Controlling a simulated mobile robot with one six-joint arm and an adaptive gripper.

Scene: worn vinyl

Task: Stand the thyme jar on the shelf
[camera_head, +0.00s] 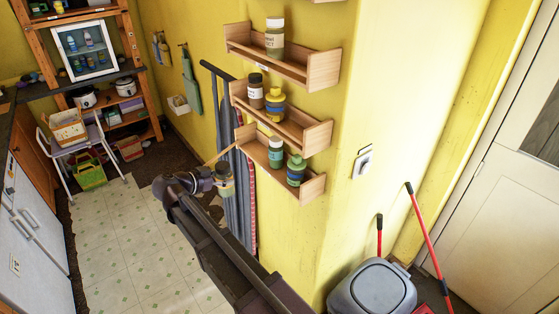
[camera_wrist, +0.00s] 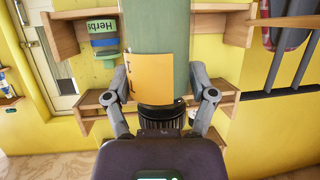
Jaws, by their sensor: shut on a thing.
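My gripper (camera_head: 213,179) is shut on a jar (camera_head: 226,186) left of the wall shelves, apart from them. In the wrist view the gripper (camera_wrist: 158,88) has a finger on each side of this jar (camera_wrist: 155,30), which is greenish with an orange label; its lettering is too unclear to read as thyme. Its far end is cut off by the frame edge. Three wooden wall shelves show: the top shelf (camera_head: 300,78) holds one jar (camera_head: 275,40), the middle shelf (camera_head: 308,142) two jars, the bottom shelf (camera_head: 310,188) two jars.
Middle-shelf jars are dark-lidded (camera_head: 255,90) and yellow-and-blue (camera_head: 275,104). Bottom-shelf jars are teal-lidded (camera_head: 275,152) and green-lidded (camera_head: 296,170). Hanging cloths (camera_head: 236,200) are beside the shelves. A grey bin (camera_head: 372,290) stands below right. Tiled floor (camera_head: 120,250) lies open at left.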

